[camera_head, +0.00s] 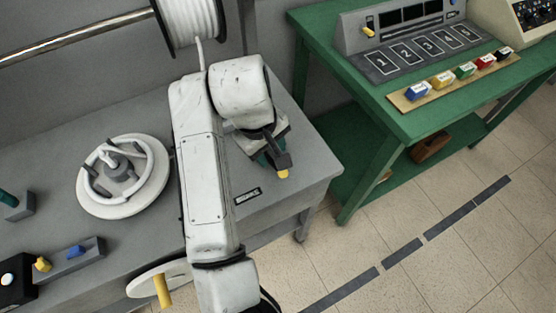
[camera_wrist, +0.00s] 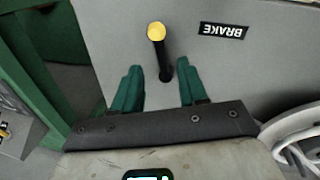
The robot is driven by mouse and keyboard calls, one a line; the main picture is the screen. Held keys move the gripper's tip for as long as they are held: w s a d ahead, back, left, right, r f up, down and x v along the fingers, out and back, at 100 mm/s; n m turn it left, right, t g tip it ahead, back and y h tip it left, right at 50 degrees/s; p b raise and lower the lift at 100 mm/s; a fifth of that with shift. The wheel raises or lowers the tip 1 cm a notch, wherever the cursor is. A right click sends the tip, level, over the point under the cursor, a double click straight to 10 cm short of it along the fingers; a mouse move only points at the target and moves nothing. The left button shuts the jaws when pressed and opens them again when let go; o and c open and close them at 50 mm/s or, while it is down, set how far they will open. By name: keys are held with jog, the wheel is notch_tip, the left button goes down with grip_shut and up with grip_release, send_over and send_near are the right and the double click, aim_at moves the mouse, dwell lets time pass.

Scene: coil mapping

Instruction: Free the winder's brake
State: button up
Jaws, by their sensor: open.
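The brake lever is a dark rod with a yellow knob; the knob (camera_head: 283,174) shows just past my gripper near the bench's right end. In the wrist view the lever (camera_wrist: 157,32) runs down from its knob to between my two green fingers. My gripper (camera_wrist: 160,78) is open, one finger on each side of the rod's lower end, with gaps visible. In the head view my gripper (camera_head: 264,158) is partly hidden by my arm. A BRAKE label (camera_head: 247,196) lies beside it on the bench; it also shows in the wrist view (camera_wrist: 222,30).
The winder's round plate (camera_head: 86,198) with white coil sits left on the grey bench (camera_head: 60,150). A wheel with a yellow handle (camera_head: 162,290) is at the front edge. A white spool (camera_head: 190,22) hangs behind. A green table (camera_head: 400,130) with a numbered panel and coloured blocks stands right.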

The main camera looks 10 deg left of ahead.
aim_at(272, 163)
jog(key=f, duration=0.5)
jog(key=w+d+f, duration=0.1)
jog(key=f, duration=0.1)
jog(key=shift+f, duration=0.2)
grip_shut()
dwell(0.5)
